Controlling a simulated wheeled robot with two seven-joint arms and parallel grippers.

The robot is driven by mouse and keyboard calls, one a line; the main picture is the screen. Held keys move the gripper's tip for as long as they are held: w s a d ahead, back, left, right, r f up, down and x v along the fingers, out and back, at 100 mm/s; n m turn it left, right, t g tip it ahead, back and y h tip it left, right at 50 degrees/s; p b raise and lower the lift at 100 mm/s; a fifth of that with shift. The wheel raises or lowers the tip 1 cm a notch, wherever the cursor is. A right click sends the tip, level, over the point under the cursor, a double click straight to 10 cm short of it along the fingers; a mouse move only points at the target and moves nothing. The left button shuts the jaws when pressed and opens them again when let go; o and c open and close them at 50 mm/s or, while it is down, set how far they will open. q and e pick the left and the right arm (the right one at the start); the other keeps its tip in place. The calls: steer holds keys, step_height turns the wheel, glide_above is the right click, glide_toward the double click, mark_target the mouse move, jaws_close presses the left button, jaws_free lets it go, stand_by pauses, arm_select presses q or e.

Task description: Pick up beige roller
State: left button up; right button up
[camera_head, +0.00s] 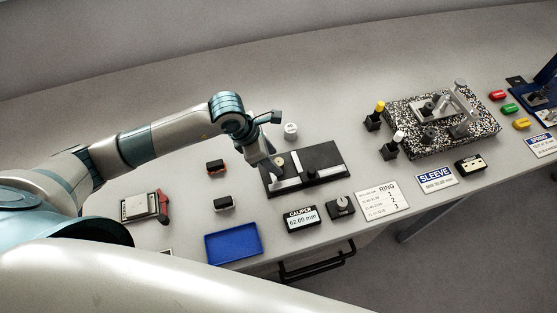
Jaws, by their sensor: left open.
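A small round beige piece (279,161), which looks like the beige roller, sits on the black plate (327,155) near its left end. My left gripper (272,164) is over the left end of this plate, close beside the beige piece and partly in front of it. It is open, and nothing shows held in it. I cannot tell whether its fingers touch the piece. My right gripper is not in view.
A white ring-like piece (291,130) stands behind the plate. A blue tray (233,243), a caliper display (302,218) and two small dark blocks lie nearby. A speckled slab (402,115) with a fixture stands to the right. The table behind is clear.

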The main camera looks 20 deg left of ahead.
arm_select(q)
steer(key=shift+p+x, duration=0.3)
steer(key=shift+x, duration=0.95)
steer(key=shift+c, duration=0.6)
jaws_close()
steer(key=shift+r, duration=0.2)
steer(key=shift+r+b, duration=0.65)
steer(key=shift+b, duration=0.05)
step_height(320, 180, up, 2)
steer(key=shift+r+b, duration=0.15)
steer(key=shift+b, duration=0.65)
steer(key=s+d+r+b, duration=0.3)
steer(key=d+r, duration=0.4)
steer(key=d, duration=0.4)
steer(key=shift+b, duration=0.7)
